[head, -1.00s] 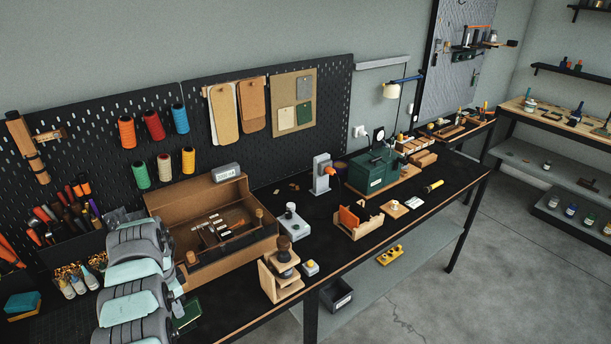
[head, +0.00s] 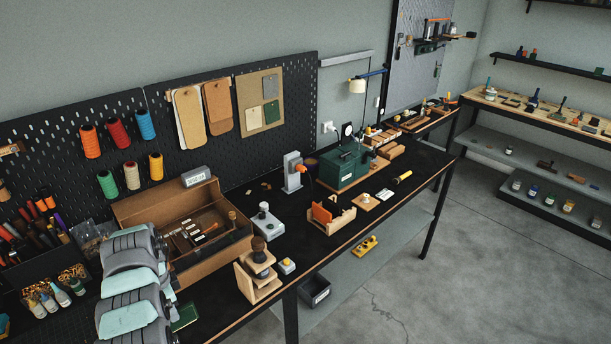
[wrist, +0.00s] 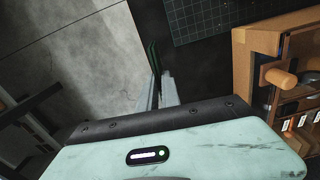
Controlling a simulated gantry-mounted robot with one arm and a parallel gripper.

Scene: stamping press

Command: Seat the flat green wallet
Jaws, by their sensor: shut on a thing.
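The flat green wallet (head: 184,316) shows in the head view just right of my arm, over the near edge of the bench. In the wrist view the wallet (wrist: 154,56) is seen edge-on as a thin dark green strip. My gripper (wrist: 160,88) is shut on it, with the two grey fingers close together on either side. In the head view my arm hides the fingers. A wooden stand with a dark knob (head: 259,257) is at the bench's front edge, right of the wallet.
An open cardboard box (head: 243,240) with small items lies behind the wallet; it also shows in the wrist view (wrist: 243,75). A white-grey block with a knob (head: 264,221), a small yellow-topped block (head: 287,265) and a wooden holder (head: 338,221) stand on the black bench. Floor lies beyond its front edge.

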